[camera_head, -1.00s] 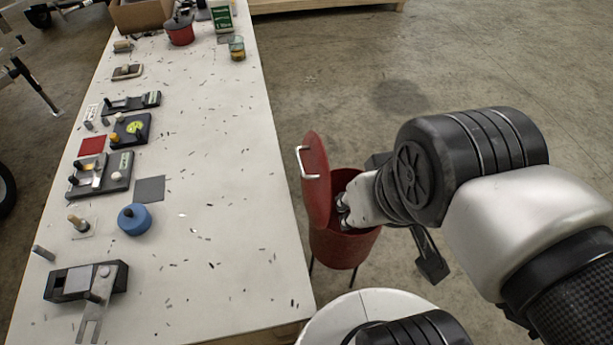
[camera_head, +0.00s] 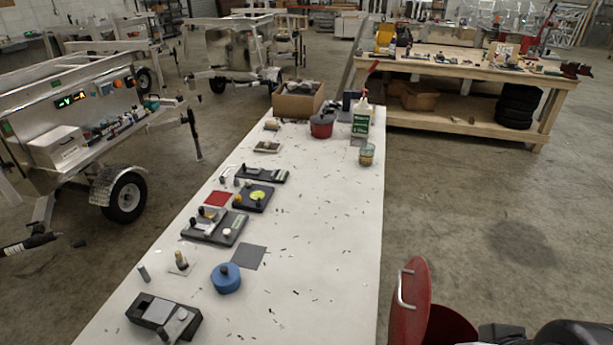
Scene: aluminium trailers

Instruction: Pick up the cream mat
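A small pale, off-white square (camera_head: 188,269) lies on the long white table, near its left edge. It looks like the cream mat, but its colour is hard to tell from the table. A small brass-coloured peg with a dark top (camera_head: 181,259) stands on it and hides part of it. A grey mat (camera_head: 249,257) and a red mat (camera_head: 218,199) lie nearby. My gripper is out of view; only dark parts of my arm show at the bottom right.
A blue round container (camera_head: 226,279) and a black fixture (camera_head: 164,317) sit near the square on the white table (camera_head: 320,230). A red bin with its lid raised (camera_head: 410,300) stands right of the table. The table's right side is mostly clear, with scattered dark bits.

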